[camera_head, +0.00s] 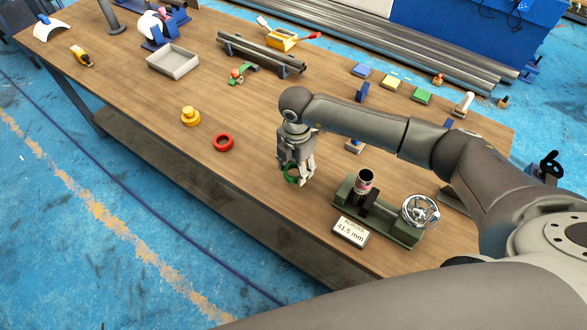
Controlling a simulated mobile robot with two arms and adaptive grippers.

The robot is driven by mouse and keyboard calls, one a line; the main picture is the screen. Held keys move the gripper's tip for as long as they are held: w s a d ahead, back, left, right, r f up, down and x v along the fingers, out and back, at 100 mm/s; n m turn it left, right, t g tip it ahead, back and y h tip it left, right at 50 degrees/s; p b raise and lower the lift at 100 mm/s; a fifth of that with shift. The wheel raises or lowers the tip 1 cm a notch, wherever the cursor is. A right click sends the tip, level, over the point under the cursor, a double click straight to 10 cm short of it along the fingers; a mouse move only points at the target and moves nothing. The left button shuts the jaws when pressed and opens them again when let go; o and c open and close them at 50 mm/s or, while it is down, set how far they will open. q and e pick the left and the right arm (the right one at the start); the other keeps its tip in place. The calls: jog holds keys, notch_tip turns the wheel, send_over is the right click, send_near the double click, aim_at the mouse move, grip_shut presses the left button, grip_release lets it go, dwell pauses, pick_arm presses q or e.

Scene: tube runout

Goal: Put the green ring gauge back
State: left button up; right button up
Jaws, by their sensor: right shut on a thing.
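The green ring gauge (290,178) is held between the fingers of my right gripper (293,176). The fingers are shut on it and hide part of the ring. It is over the wooden table, left of the green fixture; I cannot tell how high it is above the top. A blue pad (361,70), a yellow pad (391,82) and a green pad (421,97) lie in a row at the back right of the table. My left gripper is not in view.
A red ring (223,142) and a yellow knobbed piece (190,117) stand left of my right gripper. A green fixture (400,233) with a dark tube (363,183) and a handwheel (420,211) stands to its right, behind a 41.5 mm sign (350,232). A grey tray (173,61) is farther back.

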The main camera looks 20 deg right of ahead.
aim_at(294, 173)
jog(key=shift+w+a+f, duration=0.1)
jog(key=shift+w+f, duration=0.2)
jog(key=shift+f, duration=0.05)
jog(key=shift+w+f+p, duration=0.2)
jog(key=shift+f+p, duration=0.85)
jog(key=shift+f, duration=0.6)
jog(key=shift+f, duration=0.1)
jog(key=shift+f, duration=0.15)
jog(key=o, duration=1.1)
jog(key=shift+c, duration=0.2)
